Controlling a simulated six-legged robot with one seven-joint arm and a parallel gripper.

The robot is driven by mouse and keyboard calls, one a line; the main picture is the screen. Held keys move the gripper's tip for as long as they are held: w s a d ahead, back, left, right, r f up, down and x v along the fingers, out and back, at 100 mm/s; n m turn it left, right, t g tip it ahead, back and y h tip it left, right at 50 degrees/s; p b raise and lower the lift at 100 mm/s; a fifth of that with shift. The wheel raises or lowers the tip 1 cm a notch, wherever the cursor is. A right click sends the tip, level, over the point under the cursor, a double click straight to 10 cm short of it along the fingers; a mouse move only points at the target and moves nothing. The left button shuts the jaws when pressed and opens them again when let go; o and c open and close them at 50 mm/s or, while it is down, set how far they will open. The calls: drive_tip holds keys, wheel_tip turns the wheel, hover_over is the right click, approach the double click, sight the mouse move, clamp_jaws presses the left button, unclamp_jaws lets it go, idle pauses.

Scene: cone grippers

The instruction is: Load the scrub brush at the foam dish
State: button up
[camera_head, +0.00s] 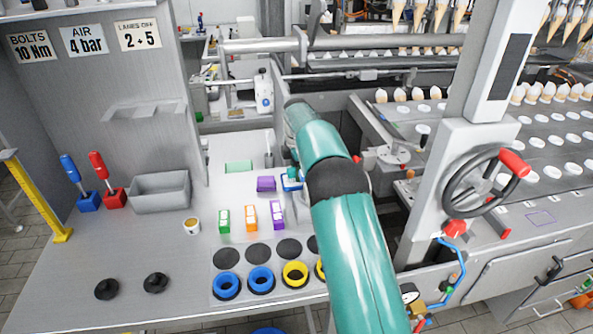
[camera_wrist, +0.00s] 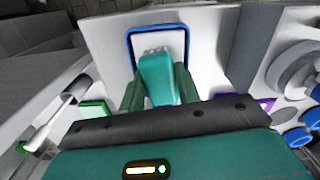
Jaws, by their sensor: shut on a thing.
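My gripper (camera_wrist: 159,84) is shut on the scrub brush (camera_wrist: 157,72), whose teal body sits between the two dark green fingers in the wrist view. Pale bristles show at its far end. They overlap the white inside of the blue-rimmed foam dish (camera_wrist: 129,42); I cannot tell whether they touch it. In the head view the foam dish (camera_head: 291,186) is a small blue and white patch beside my teal arm. My arm hides most of the gripper and brush there.
A purple block (camera_head: 265,184) stands just left of the dish. A green pad (camera_head: 238,166) lies behind it. Green, orange and purple labelled blocks (camera_head: 250,215) stand in front, with black discs and coloured rings nearer. A grey bin (camera_head: 160,191) is at left. Machinery with a handwheel (camera_head: 478,181) is at right.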

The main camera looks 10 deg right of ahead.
drive_tip(key=shift+r, duration=3.4)
drive_tip(key=shift+s+a, duration=0.1)
